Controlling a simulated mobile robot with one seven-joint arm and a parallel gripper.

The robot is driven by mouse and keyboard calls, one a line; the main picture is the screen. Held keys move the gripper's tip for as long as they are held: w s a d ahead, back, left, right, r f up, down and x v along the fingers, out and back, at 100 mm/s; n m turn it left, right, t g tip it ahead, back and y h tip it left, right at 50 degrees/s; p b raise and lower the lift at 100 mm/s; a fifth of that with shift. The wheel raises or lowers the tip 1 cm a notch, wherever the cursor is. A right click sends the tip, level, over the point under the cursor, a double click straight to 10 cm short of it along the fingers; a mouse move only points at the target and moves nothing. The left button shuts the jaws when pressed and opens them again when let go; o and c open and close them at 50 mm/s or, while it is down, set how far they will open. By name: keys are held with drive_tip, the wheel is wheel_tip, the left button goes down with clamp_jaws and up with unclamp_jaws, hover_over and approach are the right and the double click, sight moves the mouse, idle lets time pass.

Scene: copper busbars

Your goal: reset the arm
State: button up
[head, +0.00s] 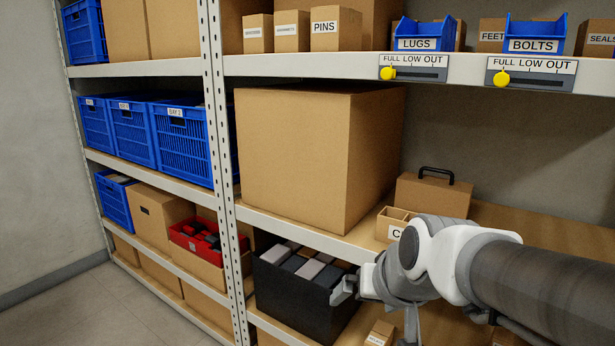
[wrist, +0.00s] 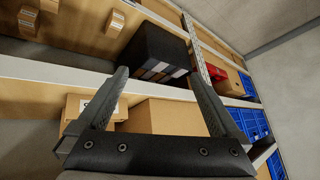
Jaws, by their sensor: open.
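My arm reaches in from the right in the head view, and my gripper (head: 346,290) is at its end, in front of the shelving near a black crate (head: 299,310). In the wrist view my gripper (wrist: 165,88) has its two dark fingers spread wide apart with nothing between them. The black crate also shows in the wrist view (wrist: 150,45), beyond the fingertips. It holds several grey and dark items. Part of the lower shelf is hidden behind my arm.
A large cardboard box (head: 295,160) stands on the middle shelf. A small labelled carton (head: 390,226) and a handled case (head: 432,193) sit beside my arm. Blue crates (head: 132,135) and a red bin (head: 200,240) fill the left bay. Floor (head: 85,310) at lower left is clear.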

drive_tip(key=s+d+g+h, duration=0.2)
drive_tip(key=s+d, duration=0.3)
drive_tip(key=s, duration=0.8)
wheel_tip(320, 180, up, 25)
drive_tip(key=p, duration=2.5)
drive_tip(key=shift+w+n, duration=0.25)
drive_tip(key=shift+n, duration=0.15)
drive_tip(key=shift+r, duration=0.1)
